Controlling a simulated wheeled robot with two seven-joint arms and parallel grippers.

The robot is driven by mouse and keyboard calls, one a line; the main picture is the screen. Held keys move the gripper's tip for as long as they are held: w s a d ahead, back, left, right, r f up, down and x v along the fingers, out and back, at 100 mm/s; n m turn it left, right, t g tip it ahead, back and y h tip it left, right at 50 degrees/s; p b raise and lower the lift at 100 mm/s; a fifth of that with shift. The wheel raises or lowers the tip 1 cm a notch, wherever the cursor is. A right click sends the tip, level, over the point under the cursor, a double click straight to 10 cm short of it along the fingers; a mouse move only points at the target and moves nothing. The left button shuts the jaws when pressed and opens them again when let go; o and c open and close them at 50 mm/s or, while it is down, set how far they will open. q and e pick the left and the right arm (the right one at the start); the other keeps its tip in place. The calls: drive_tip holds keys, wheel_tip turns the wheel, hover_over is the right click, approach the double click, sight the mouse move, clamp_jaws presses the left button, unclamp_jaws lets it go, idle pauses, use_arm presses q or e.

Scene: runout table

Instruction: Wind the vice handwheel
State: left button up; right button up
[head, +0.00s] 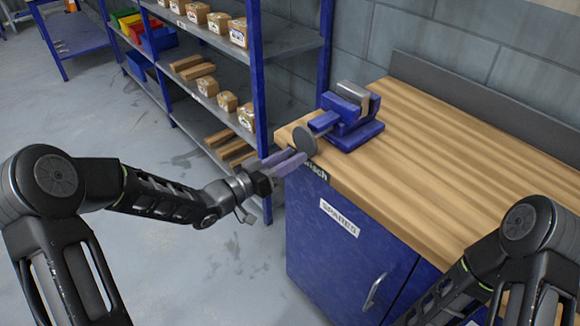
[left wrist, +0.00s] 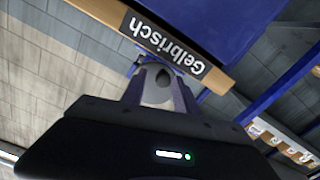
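The blue vice (head: 352,128) stands on the near left corner of the wooden bench top. Its grey, round handwheel (head: 304,142) faces left, out past the bench edge. My left gripper (head: 298,156) is just below and in front of the handwheel, its two pale fingers apart. In the left wrist view, the fingers of my left gripper (left wrist: 158,80) stand apart, with a grey rounded shape showing between or beyond them. I cannot tell whether they touch the wheel. My right arm shows at the lower right, but its gripper is out of view.
The bench (head: 460,135) has a blue cabinet (head: 335,250) below, labelled "SPARES". A blue shelf rack (head: 257,75) with boxes stands behind left. The bench top right of the vice is clear.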

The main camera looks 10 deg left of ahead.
use_arm(q)
drive_tip(key=m+b, duration=0.3)
drive_tip(key=m, duration=0.1)
drive_tip(key=shift+s+f, duration=0.1)
use_arm(e)
wheel_tip(320, 180, down, 5)
drive_tip(key=shift+f, duration=0.1)
use_arm(q)
drive_tip(key=m+b, duration=0.2)
drive_tip(key=b, duration=0.1)
drive_tip(key=m+b, duration=0.2)
drive_tip(key=b, duration=0.1)
drive_tip(key=m+b, duration=0.3)
drive_tip(key=shift+s+a, duration=0.1)
drive_tip(key=shift+s, duration=0.2)
use_arm(e)
wheel_tip(320, 180, down, 9)
drive_tip(key=shift+s, duration=0.2)
use_arm(q)
drive_tip(key=shift+f, duration=0.1)
